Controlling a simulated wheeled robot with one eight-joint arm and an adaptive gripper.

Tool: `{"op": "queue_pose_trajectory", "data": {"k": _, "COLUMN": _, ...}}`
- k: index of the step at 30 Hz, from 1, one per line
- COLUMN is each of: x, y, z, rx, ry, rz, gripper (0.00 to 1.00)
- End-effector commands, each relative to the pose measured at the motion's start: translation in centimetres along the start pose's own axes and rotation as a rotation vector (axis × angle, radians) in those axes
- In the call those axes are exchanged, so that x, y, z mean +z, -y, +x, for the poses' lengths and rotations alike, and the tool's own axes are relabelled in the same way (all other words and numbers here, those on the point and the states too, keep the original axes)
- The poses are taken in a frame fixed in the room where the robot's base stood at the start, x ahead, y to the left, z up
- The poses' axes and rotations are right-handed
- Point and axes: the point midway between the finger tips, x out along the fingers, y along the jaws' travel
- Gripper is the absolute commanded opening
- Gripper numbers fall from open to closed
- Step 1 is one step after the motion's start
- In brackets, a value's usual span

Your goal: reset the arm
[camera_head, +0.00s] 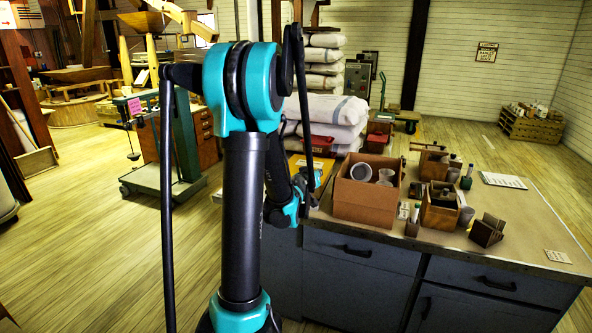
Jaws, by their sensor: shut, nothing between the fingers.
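My arm stands upright in the middle of the camera_head view, black with teal joints. It bends at the top and folds down behind its own front link. A lower teal wrist joint shows beside the left end of the workbench (352,246). I cannot make out my gripper beyond that joint; the arm and the bench edge hide that area. Nothing held by the arm can be seen.
On the bench are an open cardboard box (364,203) with pale cups, several wooden boxes (440,208) and a white sheet (503,180). A green platform scale (175,150) stands left. White sacks (330,110) are stacked behind.

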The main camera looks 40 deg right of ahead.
Motion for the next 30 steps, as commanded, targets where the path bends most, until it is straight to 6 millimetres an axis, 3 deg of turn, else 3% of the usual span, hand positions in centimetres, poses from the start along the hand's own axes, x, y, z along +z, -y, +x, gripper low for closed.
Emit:
{"op": "queue_pose_trajectory", "data": {"k": 8, "x": 0.0, "y": 0.1, "z": -0.2, "rx": -0.002, "ry": 0.001, "rz": 0.0, "gripper": 0.0}}
{"op": "queue_pose_trajectory", "data": {"k": 11, "x": -0.1, "y": 1.6, "z": -1.0, "rx": -0.024, "ry": 0.015, "rz": 0.0, "gripper": 0.0}}
{"op": "queue_pose_trajectory", "data": {"k": 14, "x": 0.0, "y": 4.8, "z": -3.2, "rx": -0.075, "ry": 0.055, "rz": -0.007, "gripper": 0.0}}
{"op": "queue_pose_trajectory", "data": {"k": 17, "x": 0.5, "y": 9.4, "z": -6.8, "rx": -0.154, "ry": 0.117, "rz": -0.022, "gripper": 0.0}}
{"op": "queue_pose_trajectory", "data": {"k": 21, "x": 2.2, "y": 15.6, "z": -13.1, "rx": -0.284, "ry": 0.221, "rz": -0.062, "gripper": 0.0}}
{"op": "queue_pose_trajectory", "data": {"k": 27, "x": 6.0, "y": 22.1, "z": -23.4, "rx": -0.482, "ry": 0.37, "rz": -0.157, "gripper": 0.0}}
{"op": "queue_pose_trajectory", "data": {"k": 30, "x": 8.4, "y": 24.2, "z": -28.9, "rx": -0.585, "ry": 0.444, "rz": -0.222, "gripper": 0.0}}
